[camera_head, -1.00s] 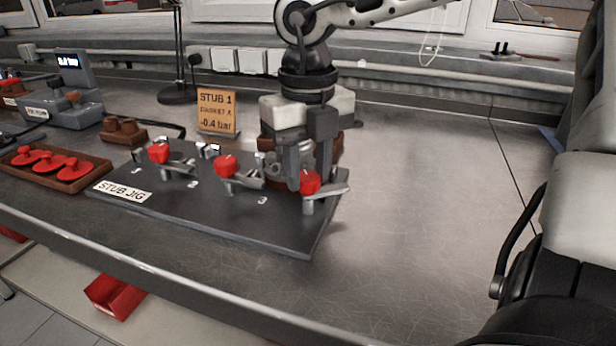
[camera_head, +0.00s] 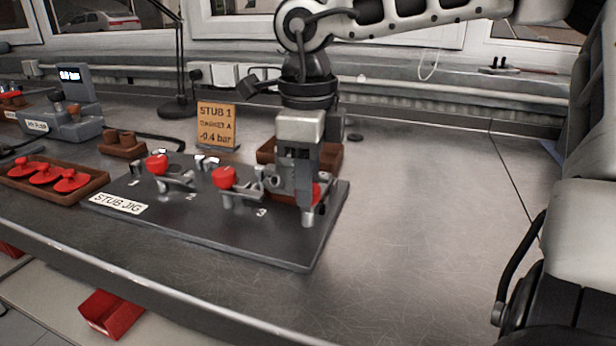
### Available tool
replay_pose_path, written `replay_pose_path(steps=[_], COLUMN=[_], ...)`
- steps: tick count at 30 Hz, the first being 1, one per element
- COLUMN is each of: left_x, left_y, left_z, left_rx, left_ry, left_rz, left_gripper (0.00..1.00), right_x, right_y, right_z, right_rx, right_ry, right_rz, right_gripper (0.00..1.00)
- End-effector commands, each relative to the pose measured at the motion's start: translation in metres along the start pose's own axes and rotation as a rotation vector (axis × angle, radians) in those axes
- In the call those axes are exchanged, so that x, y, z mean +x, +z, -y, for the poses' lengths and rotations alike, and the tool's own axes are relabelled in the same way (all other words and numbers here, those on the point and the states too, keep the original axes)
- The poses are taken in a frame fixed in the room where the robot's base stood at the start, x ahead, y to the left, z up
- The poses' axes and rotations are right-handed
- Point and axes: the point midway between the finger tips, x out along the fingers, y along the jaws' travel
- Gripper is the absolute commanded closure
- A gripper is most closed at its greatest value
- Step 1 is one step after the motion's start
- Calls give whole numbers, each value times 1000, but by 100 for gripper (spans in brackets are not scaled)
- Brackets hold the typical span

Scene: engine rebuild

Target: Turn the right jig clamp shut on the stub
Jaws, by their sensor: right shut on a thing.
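The dark stub jig plate (camera_head: 240,235) lies on the bench with red-knobbed clamps on it. The left clamp (camera_head: 157,165) and the middle clamp (camera_head: 224,177) are in plain view. The right clamp (camera_head: 308,218), by the number 3, is mostly hidden behind my right gripper (camera_head: 307,198); its metal post and bits of red show. My right gripper points down and is shut on this clamp's red knob. The clamp's arm is hidden, so its angle cannot be told. Grey metal stub parts (camera_head: 273,180) show just left of the gripper. My left gripper is out of view.
An orange sign reading STUB 1 (camera_head: 217,125) stands behind the jig. A brown tray (camera_head: 266,151) is behind my gripper. A tray of red-knobbed parts (camera_head: 92,189) and a grey device (camera_head: 75,122) are at left. The bench right of the jig (camera_head: 430,220) is clear.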

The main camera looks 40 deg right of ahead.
Motion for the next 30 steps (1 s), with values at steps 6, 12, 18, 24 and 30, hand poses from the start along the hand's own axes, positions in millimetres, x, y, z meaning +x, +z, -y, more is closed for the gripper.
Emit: replay_pose_path(steps=[6,12,18,24,30], left_x=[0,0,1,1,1], left_y=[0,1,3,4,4], left_z=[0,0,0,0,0], left_rx=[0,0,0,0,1], left_ry=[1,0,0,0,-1], left_rz=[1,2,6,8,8], left_gripper=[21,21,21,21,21], right_x=[-2,-2,-2,-2,-1], right_y=[2,2,2,2,1], right_z=[1,1,1,1,0], right_rx=[-68,-90,-92,-92,-91], right_ry=[-4,-5,-5,-5,-3], right_rz=[9,9,10,10,5], right_gripper=[91,91,91,54,46])
